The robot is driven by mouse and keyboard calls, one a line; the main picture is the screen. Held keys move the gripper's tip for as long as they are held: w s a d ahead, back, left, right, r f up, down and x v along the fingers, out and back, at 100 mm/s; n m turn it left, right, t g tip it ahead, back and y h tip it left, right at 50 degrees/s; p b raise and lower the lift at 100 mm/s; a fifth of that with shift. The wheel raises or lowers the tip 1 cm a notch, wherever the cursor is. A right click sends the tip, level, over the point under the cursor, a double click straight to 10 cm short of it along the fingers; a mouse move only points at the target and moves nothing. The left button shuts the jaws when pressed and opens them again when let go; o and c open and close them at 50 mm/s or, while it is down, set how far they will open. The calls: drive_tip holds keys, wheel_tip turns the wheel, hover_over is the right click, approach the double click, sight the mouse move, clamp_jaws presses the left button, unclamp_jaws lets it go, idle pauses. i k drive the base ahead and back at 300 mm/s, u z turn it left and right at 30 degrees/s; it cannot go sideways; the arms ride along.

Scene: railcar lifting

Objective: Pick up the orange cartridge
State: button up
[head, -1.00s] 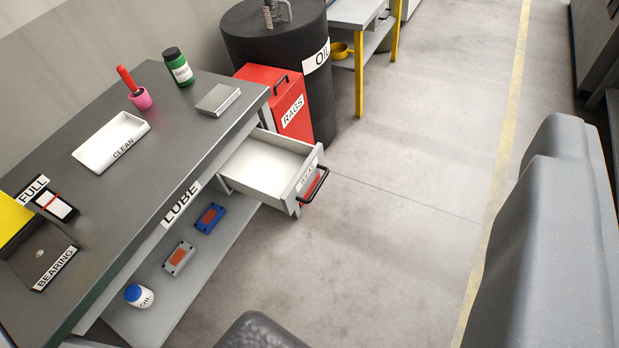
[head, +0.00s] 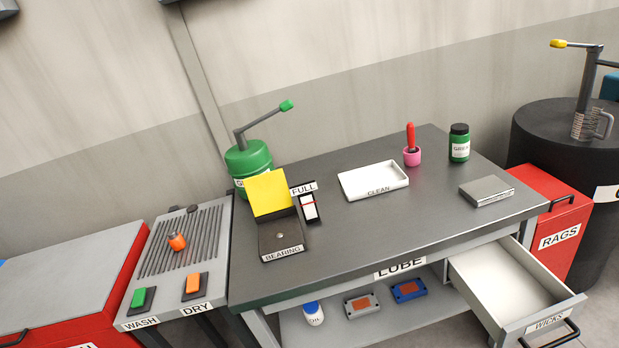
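A small orange cylinder-like piece (head: 177,241), which looks like the orange cartridge, sits on the slatted grey grille (head: 207,228) of the wash and dry stand at the left. It appears tilted, and its far end is too small to make out. Nothing touches it from above. My gripper is not in view.
An orange DRY button (head: 193,285) and a green WASH button (head: 139,298) sit in front of the grille. A red cabinet (head: 118,290) stands left. The LUBE bench (head: 350,245) stands right, holding a yellow-lidded BEARING box (head: 285,236) and white CLEAN tray (head: 345,187). Its WICKS drawer (head: 545,322) is open.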

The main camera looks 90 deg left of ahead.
sight(175, 239)
drive_tip(key=u, duration=3.25)
drive_tip(key=k, duration=0.9)
drive_tip(key=i, duration=0.9)
drive_tip(key=z, duration=0.05)
